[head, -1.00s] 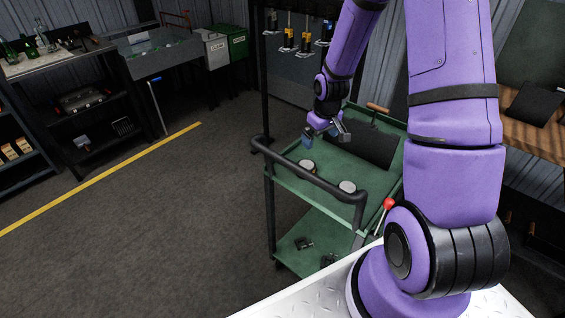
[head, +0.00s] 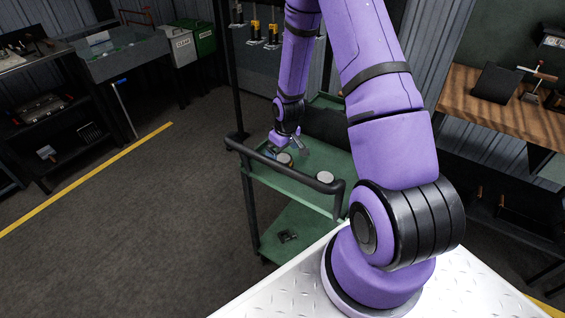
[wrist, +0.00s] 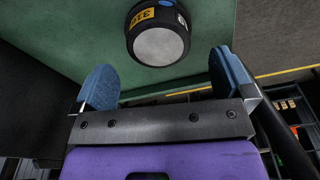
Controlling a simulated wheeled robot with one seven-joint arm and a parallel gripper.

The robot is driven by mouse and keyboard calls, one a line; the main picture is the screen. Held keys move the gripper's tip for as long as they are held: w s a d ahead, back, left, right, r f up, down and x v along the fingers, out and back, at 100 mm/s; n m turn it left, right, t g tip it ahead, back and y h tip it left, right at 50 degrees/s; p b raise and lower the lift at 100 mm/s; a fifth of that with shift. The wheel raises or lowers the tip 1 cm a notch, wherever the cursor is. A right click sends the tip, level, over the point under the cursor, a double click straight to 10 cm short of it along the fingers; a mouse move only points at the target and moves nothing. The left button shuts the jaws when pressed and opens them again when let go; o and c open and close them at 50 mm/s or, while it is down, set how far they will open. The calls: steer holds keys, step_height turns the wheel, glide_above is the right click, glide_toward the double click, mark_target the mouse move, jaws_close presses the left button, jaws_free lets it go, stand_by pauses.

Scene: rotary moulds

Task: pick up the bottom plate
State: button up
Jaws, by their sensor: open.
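Two round pieces with pale tops stand on the green cart's top tray, a left one (head: 284,159) and a right one (head: 324,177). I cannot tell which is the bottom plate. My gripper (head: 282,150) is open just above and beside the left piece. In the wrist view, one round piece (wrist: 158,38) with a dark side, a yellow label and a pale grey face lies beyond the open blue-padded fingers of my gripper (wrist: 163,78). Nothing is between the fingers.
The green cart (head: 290,228) has a black handle rail (head: 285,172) along its near side. A wooden bench (head: 500,110) stands at right. The floor at left is clear.

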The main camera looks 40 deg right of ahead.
mark_target(283, 158)
steer(key=shift+w+f, duration=0.1)
steer(key=shift+f, duration=2.05)
steer(key=c, duration=1)
steer(key=shift+o, duration=0.2)
steer(key=shift+d+r, duration=0.1)
steer(key=shift+r, duration=0.05)
step_height(283, 158, up, 10)
steer(key=shift+f, duration=0.1)
